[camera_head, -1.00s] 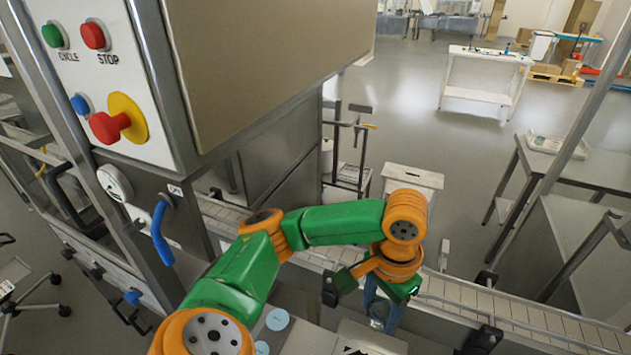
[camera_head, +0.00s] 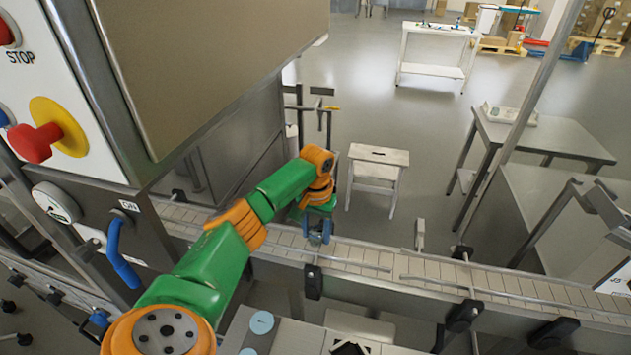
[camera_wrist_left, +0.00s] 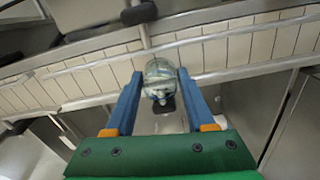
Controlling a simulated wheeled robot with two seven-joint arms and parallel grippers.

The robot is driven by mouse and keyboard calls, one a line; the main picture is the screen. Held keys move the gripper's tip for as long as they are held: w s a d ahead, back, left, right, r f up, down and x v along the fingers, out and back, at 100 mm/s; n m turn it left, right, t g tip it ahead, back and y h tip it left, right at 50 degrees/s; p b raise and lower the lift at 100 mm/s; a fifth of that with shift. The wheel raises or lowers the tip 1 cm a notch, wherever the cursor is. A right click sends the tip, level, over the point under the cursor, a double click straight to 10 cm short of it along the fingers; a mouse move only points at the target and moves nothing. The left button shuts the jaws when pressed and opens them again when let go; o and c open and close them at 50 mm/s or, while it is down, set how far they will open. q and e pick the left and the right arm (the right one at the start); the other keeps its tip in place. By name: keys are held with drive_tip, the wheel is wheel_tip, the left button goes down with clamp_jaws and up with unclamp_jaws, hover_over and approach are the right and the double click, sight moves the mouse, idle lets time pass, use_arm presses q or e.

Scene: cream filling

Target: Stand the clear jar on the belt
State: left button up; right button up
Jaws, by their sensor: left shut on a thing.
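The clear jar (camera_wrist_left: 160,80) sits between the blue fingertips of my left gripper (camera_wrist_left: 160,92) in the left wrist view. The gripper is shut on it. In the wrist view the belt (camera_wrist_left: 105,70) of pale plates lies beyond the jar. I cannot tell whether the jar touches the belt. My right gripper is not in view.
Metal guide rails (camera_head: 440,283) run along the belt, with black clamps (camera_head: 313,282) on its near side. A machine with a red stop button (camera_head: 36,143) stands at the left. A white stool (camera_head: 378,155) stands behind the belt. Pale blue discs (camera_head: 262,322) lie at the front.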

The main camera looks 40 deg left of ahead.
sight(316, 242)
use_arm(q)
drive_tip(key=shift+w+a+f, duration=0.1)
drive_tip(key=shift+f, duration=1.65)
drive_tip(key=shift+f, duration=0.1)
drive_tip(key=shift+f, duration=0.25)
drive_tip(key=o, duration=1.3)
wheel_tip(316, 242, up, 13)
drive_tip(key=shift+f+b, duration=0.1)
drive_tip(key=shift+b, duration=0.4)
